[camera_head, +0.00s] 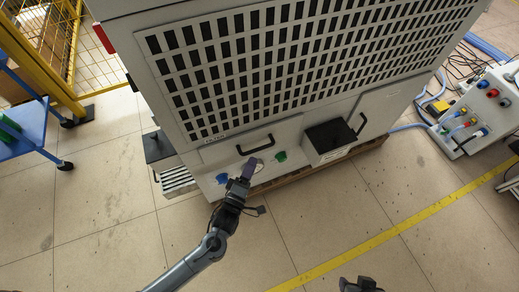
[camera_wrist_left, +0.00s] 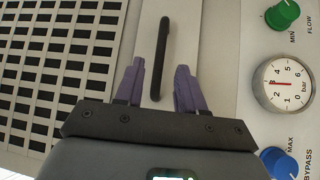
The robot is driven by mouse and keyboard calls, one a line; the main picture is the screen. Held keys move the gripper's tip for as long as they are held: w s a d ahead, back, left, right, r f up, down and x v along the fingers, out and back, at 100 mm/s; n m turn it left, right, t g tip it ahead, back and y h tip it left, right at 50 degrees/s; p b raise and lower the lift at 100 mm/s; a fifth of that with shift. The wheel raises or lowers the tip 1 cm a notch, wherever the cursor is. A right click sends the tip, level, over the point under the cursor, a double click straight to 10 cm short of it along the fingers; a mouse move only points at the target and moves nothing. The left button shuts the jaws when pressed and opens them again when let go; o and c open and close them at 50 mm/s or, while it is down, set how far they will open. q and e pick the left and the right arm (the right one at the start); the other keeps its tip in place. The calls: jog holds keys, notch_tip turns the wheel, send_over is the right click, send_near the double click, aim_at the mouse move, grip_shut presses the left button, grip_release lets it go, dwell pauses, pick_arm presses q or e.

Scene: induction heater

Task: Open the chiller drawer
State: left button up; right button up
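The chiller is the large pale cabinet with a dark slotted grille. A pale panel (camera_head: 228,146) low on its front carries a black bar handle (camera_head: 255,145), and it looks flush with the front. In the left wrist view the handle (camera_wrist_left: 160,55) runs upright on the pale panel (camera_wrist_left: 148,22). My left gripper (camera_head: 248,168) is just below the handle in the head view. In the wrist view its purple fingers (camera_wrist_left: 158,85) are apart, with the handle's near end between them and no visible contact. My right gripper (camera_head: 360,286) is partly cut off at the bottom edge.
A blue knob (camera_wrist_left: 278,162), a green knob (camera_wrist_left: 282,15) and a pressure gauge (camera_wrist_left: 283,82) sit beside the handle panel. A black box (camera_head: 331,136) juts out to the right. A blue cart (camera_head: 30,130) stands left. Open tiled floor lies in front.

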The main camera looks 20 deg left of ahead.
aim_at(258, 148)
pick_arm(q)
jog(key=w, duration=0.2)
jog(key=w+b, duration=0.1)
jog(key=w, duration=0.1)
jog(key=w+b, duration=0.1)
jog(key=w, duration=0.1)
jog(key=shift+a+r, duration=0.2)
jog(key=shift+r, duration=0.1)
jog(key=shift+w+d+r, duration=0.15)
jog(key=shift+w+d, duration=0.15)
jog(key=shift+w, duration=0.25)
pick_arm(e)
jog(key=f, duration=0.2)
jog(key=shift+w+d+f, duration=0.15)
jog(key=shift+d+f, duration=0.05)
jog(key=shift+f, duration=0.1)
pick_arm(q)
jog(key=shift+a, duration=0.1)
jog(key=shift+s, duration=0.1)
jog(key=shift+c, duration=0.5)
grip_shut()
pick_arm(e)
jog(key=shift+a, duration=0.15)
